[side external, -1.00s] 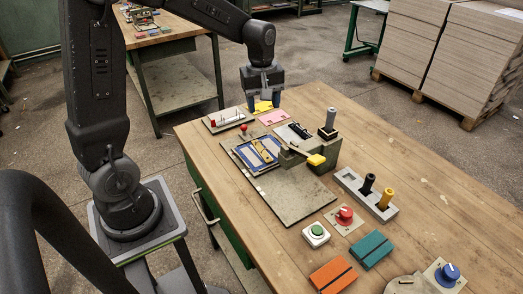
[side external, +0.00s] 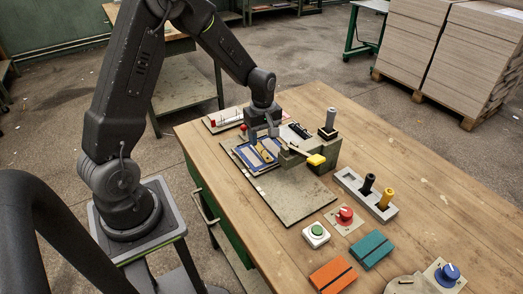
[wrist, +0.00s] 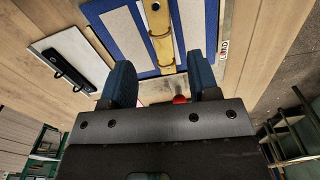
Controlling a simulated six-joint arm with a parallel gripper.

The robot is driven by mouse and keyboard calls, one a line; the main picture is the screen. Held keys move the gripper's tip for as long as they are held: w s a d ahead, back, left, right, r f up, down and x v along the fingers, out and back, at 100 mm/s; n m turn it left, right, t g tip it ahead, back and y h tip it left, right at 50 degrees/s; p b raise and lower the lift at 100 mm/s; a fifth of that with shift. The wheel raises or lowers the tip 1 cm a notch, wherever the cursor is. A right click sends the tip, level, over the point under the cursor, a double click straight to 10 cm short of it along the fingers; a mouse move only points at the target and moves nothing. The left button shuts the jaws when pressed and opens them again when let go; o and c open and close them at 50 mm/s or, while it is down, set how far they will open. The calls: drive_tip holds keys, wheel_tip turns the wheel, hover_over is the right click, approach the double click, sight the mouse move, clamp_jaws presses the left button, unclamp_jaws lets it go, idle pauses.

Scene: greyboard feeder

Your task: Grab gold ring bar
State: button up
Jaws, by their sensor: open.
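The gold ring bar (wrist: 160,32) is a narrow gold strip with ring-like loops, lying between two pale panels on a blue sheet (wrist: 118,48). In the side view the gold bar (side external: 265,154) lies on the blue sheet on the fixture board, partly hidden by my gripper. My gripper (side external: 263,134) is just above the far end of the bar, apart from it as far as I can tell. In the wrist view my open gripper (wrist: 161,76) has its two blue fingers spread to either side of the bar's line, with nothing between them.
A lever with a yellow handle (side external: 316,160) stands close to the right of the bar. A white plate with a black clip (wrist: 68,66) lies to the left in the wrist view. A grey holder with black and yellow pegs (side external: 352,184) stands further right. The board's front (side external: 292,206) is bare.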

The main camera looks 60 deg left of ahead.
sight(261, 145)
drive_tip(key=f, duration=0.4)
drive_tip(key=shift+s+a, duration=0.1)
drive_tip(key=shift+s, duration=0.1)
drive_tip(key=shift+c, duration=0.4)
drive_tip(key=c, duration=0.9)
